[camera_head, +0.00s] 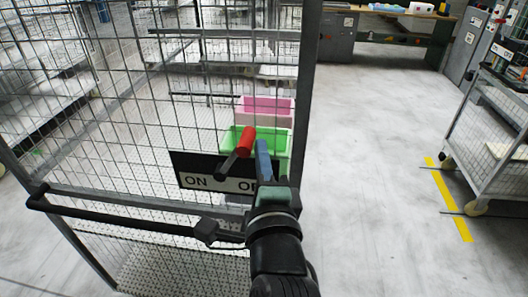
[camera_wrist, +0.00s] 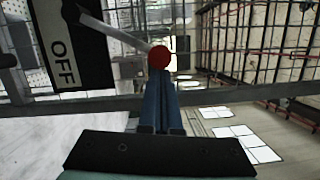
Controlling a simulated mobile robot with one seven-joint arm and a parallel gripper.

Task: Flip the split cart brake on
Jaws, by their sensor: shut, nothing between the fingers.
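The brake is a grey lever (camera_head: 230,163) with a red knob, on a black plate (camera_head: 185,168) marked ON at the left and OFF at the right. The lever tilts up and right, toward the OFF side. My gripper (camera_head: 262,148) is shut and empty, its blue fingers just right of the red knob (camera_head: 246,141) and partly covering the OFF label. In the wrist view the fingertips (camera_wrist: 161,78) line up with the red knob (camera_wrist: 159,57), the grey lever (camera_wrist: 112,32) running up left from it. I cannot tell whether they touch.
The plate is on a wire-mesh cart (camera_head: 110,120) with a black handle bar (camera_head: 130,219). Pink (camera_head: 266,105) and green (camera_head: 283,141) bins show behind the plate. Another cart (camera_head: 490,140) stands at the right by yellow floor tape (camera_head: 449,200). The floor between is clear.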

